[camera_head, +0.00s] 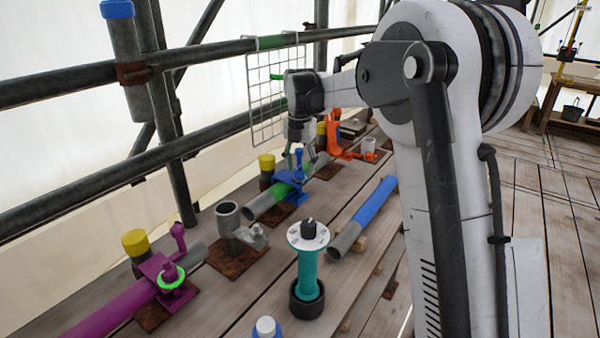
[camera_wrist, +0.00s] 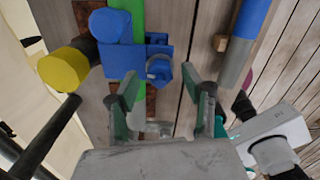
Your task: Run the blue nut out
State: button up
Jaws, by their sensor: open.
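The blue coupler (camera_head: 292,188) sits around a grey tube with a green band. It also shows in the wrist view (camera_wrist: 123,63), with a round-topped blue post (camera_wrist: 110,25) and a smaller rounded blue piece with a grey face (camera_wrist: 159,68). I cannot tell for sure which of these is the blue nut. My gripper (camera_head: 299,160) is above the coupler and points down. In the wrist view its fingers (camera_wrist: 166,98) are apart and nothing is between them. The blue pieces lie beyond the fingertips, mostly to their left, and look untouched.
A yellow-capped post (camera_wrist: 64,68) stands beside the coupler. An orange coupler (camera_head: 340,135) is behind it and a purple coupler (camera_head: 158,272) is at front left. A blue-and-grey tube (camera_head: 365,215) and a teal stand (camera_head: 307,270) are nearer. Scaffold rails (camera_head: 70,85) run along the left.

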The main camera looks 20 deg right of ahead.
aim_at(300, 167)
notch_tip(300, 167, up, 10)
jog(key=shift+f, duration=0.15)
dwell(0.3)
jog(key=s+r+m+t, duration=0.1)
jog(key=s+m+t, duration=0.1)
jog(key=s+m, duration=0.65)
jog(key=s+r+m+t, duration=0.2)
jog(key=s+m, duration=0.4)
jog(key=s, duration=0.6)
jog(key=s+f+m+t, duration=0.1)
jog(key=s+f+m, duration=0.4)
jog(key=s+m, duration=0.2)
jog(key=s+f+m+t, duration=0.2)
jog(key=s+f+m, duration=0.4)
jog(key=s, duration=0.5)
jog(key=shift+s+m, duration=0.4)
jog(key=shift+m, duration=0.05)
